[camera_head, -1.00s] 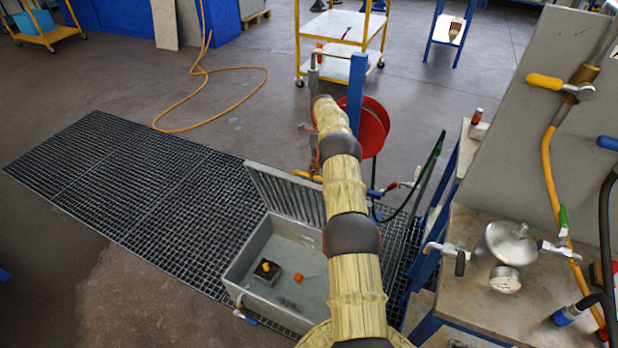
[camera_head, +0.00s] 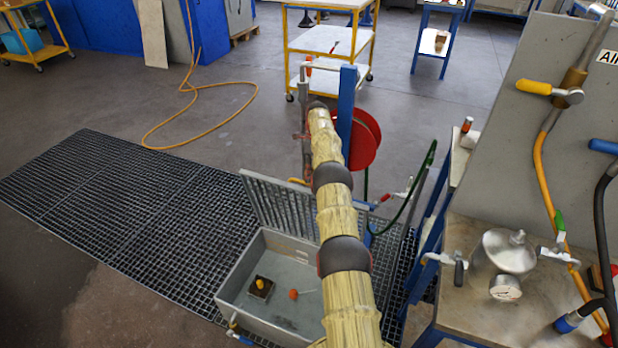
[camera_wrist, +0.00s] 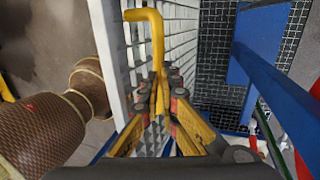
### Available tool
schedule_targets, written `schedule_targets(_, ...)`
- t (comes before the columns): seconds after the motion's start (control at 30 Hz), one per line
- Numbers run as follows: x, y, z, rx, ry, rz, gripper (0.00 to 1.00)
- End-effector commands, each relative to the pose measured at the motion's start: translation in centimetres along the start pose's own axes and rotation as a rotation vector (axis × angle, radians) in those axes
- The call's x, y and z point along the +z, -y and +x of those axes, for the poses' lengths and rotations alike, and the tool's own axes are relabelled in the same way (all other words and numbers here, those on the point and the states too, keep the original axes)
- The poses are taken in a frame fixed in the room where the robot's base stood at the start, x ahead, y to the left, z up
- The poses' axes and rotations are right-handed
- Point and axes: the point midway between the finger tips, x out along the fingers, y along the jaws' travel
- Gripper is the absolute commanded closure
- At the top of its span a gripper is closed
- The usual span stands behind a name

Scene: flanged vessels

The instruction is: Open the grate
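The grate (camera_head: 280,203) is a grey slatted lid, raised and standing steeply at the back edge of an open grey box (camera_head: 241,267) in the floor. In the wrist view the grate (camera_wrist: 112,40) is a pale slatted panel with a bent yellow handle (camera_wrist: 157,35). My gripper (camera_wrist: 160,88) has its fingers closed around the lower part of this handle. In the head view my arm hides the gripper and part of the grate.
Inside the box lie a dark block (camera_head: 261,287) with a yellow top and an orange ball (camera_head: 293,294). A red hose reel (camera_head: 366,140) on a blue post stands behind my arm. A workbench (camera_head: 450,285) is at the right. Dark floor grating (camera_head: 110,185) lies clear at the left.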

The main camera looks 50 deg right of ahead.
Motion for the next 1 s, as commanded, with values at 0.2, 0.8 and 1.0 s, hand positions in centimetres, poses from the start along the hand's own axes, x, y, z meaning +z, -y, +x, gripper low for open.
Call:
schedule_targets(0.2,-0.2,-0.1,4.1,0.038,-0.017,0.003,0.93)
schedule_targets(0.8,-0.3,-0.1,3.0,0.029,-0.012,0.004,0.7)
schedule_targets(1.0,-0.2,-0.3,1.9,0.026,-0.011,0.004,0.7)
